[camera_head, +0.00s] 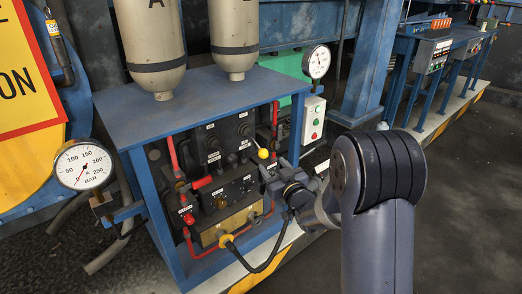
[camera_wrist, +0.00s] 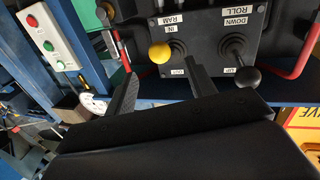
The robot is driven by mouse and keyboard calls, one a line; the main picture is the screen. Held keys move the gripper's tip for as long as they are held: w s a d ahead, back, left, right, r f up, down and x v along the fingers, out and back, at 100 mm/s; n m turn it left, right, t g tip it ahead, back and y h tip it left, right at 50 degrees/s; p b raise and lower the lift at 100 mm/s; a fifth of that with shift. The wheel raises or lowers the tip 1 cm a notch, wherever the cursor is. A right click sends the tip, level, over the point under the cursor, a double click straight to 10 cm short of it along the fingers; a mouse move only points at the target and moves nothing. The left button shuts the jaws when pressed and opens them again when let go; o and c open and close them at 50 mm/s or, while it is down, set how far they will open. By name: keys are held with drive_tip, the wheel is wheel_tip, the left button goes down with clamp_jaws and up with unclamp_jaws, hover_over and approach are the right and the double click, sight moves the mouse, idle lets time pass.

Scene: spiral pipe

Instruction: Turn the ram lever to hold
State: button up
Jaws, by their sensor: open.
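The ram lever has a yellow ball knob (camera_wrist: 160,52) and sits on a dark panel (camera_wrist: 207,28) between the labels RAM IN and OUT, upside down in the wrist view. I see no hold label there. In the head view the yellow knob (camera_head: 263,154) stands out from the front of the control cabinet. My gripper (camera_wrist: 164,72) is open, with one finger to each side below the knob in the wrist picture. I see no contact with the knob. In the head view my gripper (camera_head: 268,172) is just below the knob, close to the panel.
A second lever with a black knob (camera_wrist: 248,77), labelled ROLL, UP and DOWN, is close to the right finger. Red pipes (camera_head: 173,155) run beside the panel. A white button box (camera_head: 313,120) and a gauge (camera_head: 317,61) are at the right; another gauge (camera_head: 83,165) is left.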

sight(261, 150)
drive_tip(key=x, duration=1)
drive_tip(key=shift+w+a, duration=0.1)
clamp_jaws()
idle(0.4)
